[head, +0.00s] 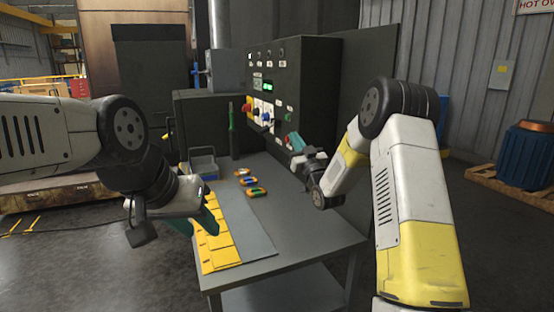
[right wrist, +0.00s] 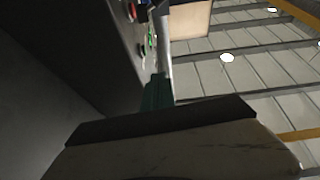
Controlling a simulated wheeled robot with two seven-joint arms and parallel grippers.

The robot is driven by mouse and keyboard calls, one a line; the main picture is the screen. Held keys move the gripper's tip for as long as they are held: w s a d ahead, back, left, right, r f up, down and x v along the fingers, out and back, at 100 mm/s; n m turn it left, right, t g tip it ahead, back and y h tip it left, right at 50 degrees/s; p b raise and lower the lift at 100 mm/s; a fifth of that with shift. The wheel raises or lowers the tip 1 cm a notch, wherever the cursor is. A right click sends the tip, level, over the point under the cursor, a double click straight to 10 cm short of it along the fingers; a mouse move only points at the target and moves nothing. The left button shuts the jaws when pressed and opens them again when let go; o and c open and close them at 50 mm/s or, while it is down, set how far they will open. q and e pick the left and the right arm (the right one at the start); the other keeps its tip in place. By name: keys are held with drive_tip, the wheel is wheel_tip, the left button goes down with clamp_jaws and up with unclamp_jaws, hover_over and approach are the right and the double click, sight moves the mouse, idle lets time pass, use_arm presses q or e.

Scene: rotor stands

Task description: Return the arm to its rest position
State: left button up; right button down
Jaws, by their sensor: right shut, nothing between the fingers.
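My right arm (head: 415,200) comes in from the right and bends down toward the control panel. Its gripper (head: 294,142), with teal fingers, is shut and empty in front of the lower right part of the panel. I cannot tell if it touches the panel. In the right wrist view the teal fingers (right wrist: 156,92) are together, beside the panel face. My left arm (head: 50,130) reaches in from the left. Its gripper (head: 200,224) hangs at the left edge of the table, with a teal finger showing; its opening is unclear.
The dark control panel (head: 320,85) has knobs, buttons and a green display. On the table (head: 290,225) are a yellow-marked strip (head: 222,250), several small coloured rings (head: 257,192), a grey bin (head: 203,164) and a dark green upright tool (head: 231,130). A pallet (head: 515,187) stands far right.

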drive_tip(key=s+d+r+m+g+h, duration=0.1)
drive_tip(key=s+d+r+g+h, duration=0.2)
drive_tip(key=s, duration=0.4)
drive_tip(key=s+d+r+m+g+h, duration=0.2)
drive_tip(key=s+d+g+h, duration=0.15)
drive_tip(key=s, duration=0.25)
drive_tip(key=s+f+g, duration=0.2)
drive_tip(key=s+g, duration=0.1)
drive_tip(key=s, duration=0.7)
drive_tip(key=s+d+f+g, duration=0.1)
drive_tip(key=s+f+g, duration=0.1)
drive_tip(key=s, duration=0.9)
drive_tip(key=s+f+m+g, duration=0.1)
drive_tip(key=s+f+g, duration=0.2)
drive_tip(key=s, duration=0.8)
drive_tip(key=shift+d+f+g, duration=0.2)
drive_tip(key=shift+f+g, duration=0.15)
drive_tip(key=shift+f, duration=0.15)
drive_tip(key=shift+y, duration=0.25)
